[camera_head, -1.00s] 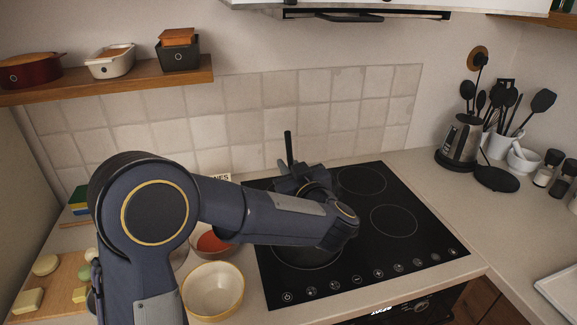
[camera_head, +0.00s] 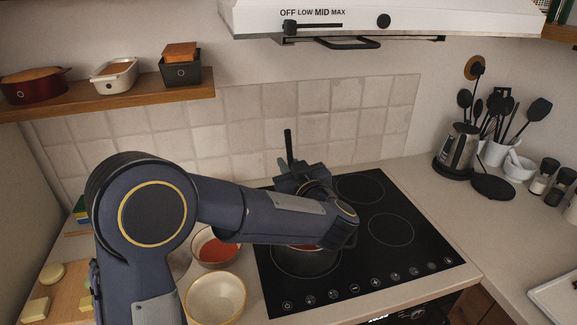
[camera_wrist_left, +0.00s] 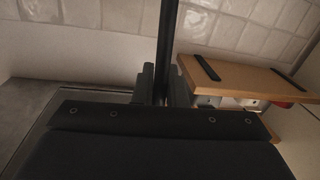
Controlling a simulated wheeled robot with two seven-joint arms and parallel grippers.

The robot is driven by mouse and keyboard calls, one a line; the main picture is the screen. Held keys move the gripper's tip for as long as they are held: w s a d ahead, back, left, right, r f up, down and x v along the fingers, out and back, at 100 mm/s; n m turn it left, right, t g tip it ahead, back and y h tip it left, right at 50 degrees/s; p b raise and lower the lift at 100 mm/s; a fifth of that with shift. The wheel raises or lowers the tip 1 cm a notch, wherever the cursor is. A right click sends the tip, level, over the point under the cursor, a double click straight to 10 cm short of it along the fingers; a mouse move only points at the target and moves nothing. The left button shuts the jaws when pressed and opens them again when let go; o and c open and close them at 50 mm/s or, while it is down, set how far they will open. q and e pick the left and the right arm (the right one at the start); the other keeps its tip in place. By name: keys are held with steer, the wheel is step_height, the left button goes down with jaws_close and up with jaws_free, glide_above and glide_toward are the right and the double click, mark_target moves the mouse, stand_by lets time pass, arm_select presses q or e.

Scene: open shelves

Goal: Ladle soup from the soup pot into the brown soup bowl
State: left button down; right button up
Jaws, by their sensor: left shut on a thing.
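My left gripper (camera_head: 303,180) is shut on the black upright handle (camera_head: 289,147) of the ladle, above the stove. In the left wrist view the handle (camera_wrist_left: 167,45) stands between the two fingers (camera_wrist_left: 163,88). The ladle's lower end is hidden behind my arm. The dark soup pot (camera_head: 305,264) sits on the front left of the hob, mostly covered by my forearm; a strip of red soup shows. A brownish bowl (camera_head: 217,264) with red contents stands left of the hob. A cream bowl (camera_head: 215,299) with a yellow-brown rim stands in front of it and looks empty. My right gripper is out of view.
A range hood (camera_head: 340,18) hangs above the black hob (camera_head: 390,270). A wooden board (camera_head: 70,300) with pale pieces lies at the left. A wall shelf (camera_head: 110,101) holds several pots. A kettle (camera_head: 457,150) and utensils stand at the right. The hob's right side is clear.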

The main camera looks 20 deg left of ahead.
mark_target(289, 139)
arm_select(q)
step_height(289, 139, up, 7)
steer(key=p, duration=0.5)
steer(key=shift+f, duration=0.2)
stand_by(0.3)
